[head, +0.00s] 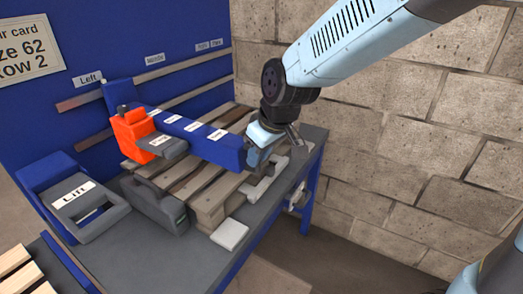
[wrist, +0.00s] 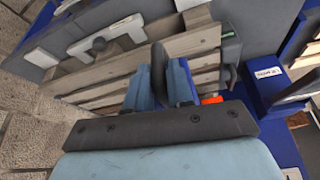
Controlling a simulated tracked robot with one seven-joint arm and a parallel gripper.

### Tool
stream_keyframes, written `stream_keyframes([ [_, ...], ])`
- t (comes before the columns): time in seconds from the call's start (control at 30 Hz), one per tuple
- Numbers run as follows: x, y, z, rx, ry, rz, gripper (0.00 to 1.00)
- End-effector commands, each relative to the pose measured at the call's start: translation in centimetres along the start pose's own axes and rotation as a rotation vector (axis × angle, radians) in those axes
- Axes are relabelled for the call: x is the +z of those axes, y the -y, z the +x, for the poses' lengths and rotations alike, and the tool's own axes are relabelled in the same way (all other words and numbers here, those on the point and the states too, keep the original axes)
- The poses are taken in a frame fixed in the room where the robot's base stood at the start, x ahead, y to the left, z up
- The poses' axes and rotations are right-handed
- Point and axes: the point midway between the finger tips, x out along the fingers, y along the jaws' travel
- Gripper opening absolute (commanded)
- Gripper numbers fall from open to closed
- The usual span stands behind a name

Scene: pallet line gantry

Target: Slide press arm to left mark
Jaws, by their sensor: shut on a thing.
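The press arm (head: 205,143) is a long blue beam with several white labels, reaching out over a wooden pallet (head: 208,205) from the blue back panel. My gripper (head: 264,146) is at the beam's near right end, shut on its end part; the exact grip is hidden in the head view. In the wrist view my light blue fingers (wrist: 160,85) close around a dark piece. The left mark is a white "Left" label (head: 88,79) on the back panel. The beam's far end (head: 120,93) meets the panel between this label and the middle label (head: 155,58), nearer "Left".
An orange block (head: 133,131) with a grey labelled part sits on the beam. A blue and grey "Lift" unit (head: 80,207) stands at the left. A rail (head: 180,97) runs along the panel. A block wall (head: 400,130) bounds the right side.

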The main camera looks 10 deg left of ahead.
Motion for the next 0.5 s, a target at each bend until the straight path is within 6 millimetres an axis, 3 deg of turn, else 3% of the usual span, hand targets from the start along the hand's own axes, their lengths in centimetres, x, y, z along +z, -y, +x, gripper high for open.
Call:
stream_keyframes([
  [0.47,0.10,0.20,-0.01,0.002,-0.002,0.009,0.00],
  [0.5,0.09,0.22,-0.01,0.002,-0.002,0.009,0.24],
])
